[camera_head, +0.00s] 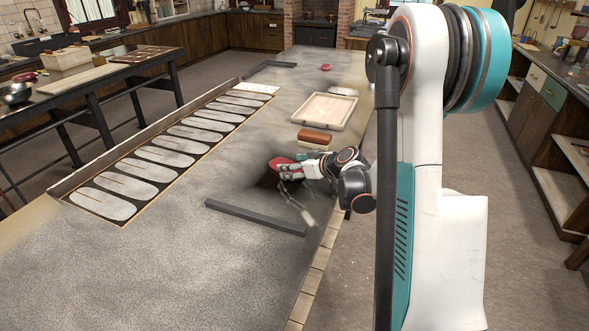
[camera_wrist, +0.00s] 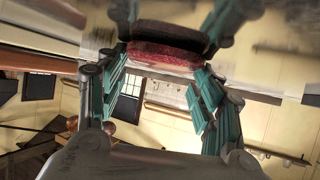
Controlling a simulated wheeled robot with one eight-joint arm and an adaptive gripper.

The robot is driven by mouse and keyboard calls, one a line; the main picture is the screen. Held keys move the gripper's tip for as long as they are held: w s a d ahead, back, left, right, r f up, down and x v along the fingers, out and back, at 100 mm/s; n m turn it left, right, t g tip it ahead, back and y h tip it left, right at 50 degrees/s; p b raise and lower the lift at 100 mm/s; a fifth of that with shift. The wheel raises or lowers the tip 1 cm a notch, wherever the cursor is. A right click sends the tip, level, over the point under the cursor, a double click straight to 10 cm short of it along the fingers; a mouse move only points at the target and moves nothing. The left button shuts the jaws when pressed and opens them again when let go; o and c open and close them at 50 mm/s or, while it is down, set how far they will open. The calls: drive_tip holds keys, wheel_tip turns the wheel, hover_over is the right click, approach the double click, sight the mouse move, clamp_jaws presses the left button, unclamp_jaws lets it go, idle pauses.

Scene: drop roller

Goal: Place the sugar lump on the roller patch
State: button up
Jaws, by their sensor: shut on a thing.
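My gripper (camera_head: 287,176) is low over the right side of the speckled worktop, its fingers pointing left. It is shut on a dark red block (camera_wrist: 165,55), which shows between the teal fingers in the wrist view. A red part also shows at the fingertips in the head view (camera_head: 281,163). I cannot tell whether this block is the sugar lump, and no plain white lump is clear. A dark smudge lies under the fingertips. I cannot make out for sure which surface is the roller patch. A long strip (camera_head: 152,163) with several pale rounded patches runs along the worktop's left side.
A pale wooden tray (camera_head: 325,110) and a red-brown block (camera_head: 315,136) stand just beyond my gripper. A dark bar (camera_head: 255,217) lies nearer, another (camera_head: 271,69) at the back. A small red disc (camera_head: 326,68) lies far off. The front left worktop is clear.

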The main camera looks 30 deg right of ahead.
drive_tip(key=shift+r, duration=0.1)
drive_tip(key=shift+f, duration=0.3)
drive_tip(key=o, duration=1.5)
drive_tip(key=shift+o, duration=0.2)
drive_tip(key=shift+s+r, duration=0.1)
drive_tip(key=shift+r, duration=0.35)
drive_tip(key=p+v, duration=0.3)
drive_tip(key=v, duration=0.8)
drive_tip(key=shift+s+d+r, duration=0.1)
drive_tip(key=shift+s, duration=0.3)
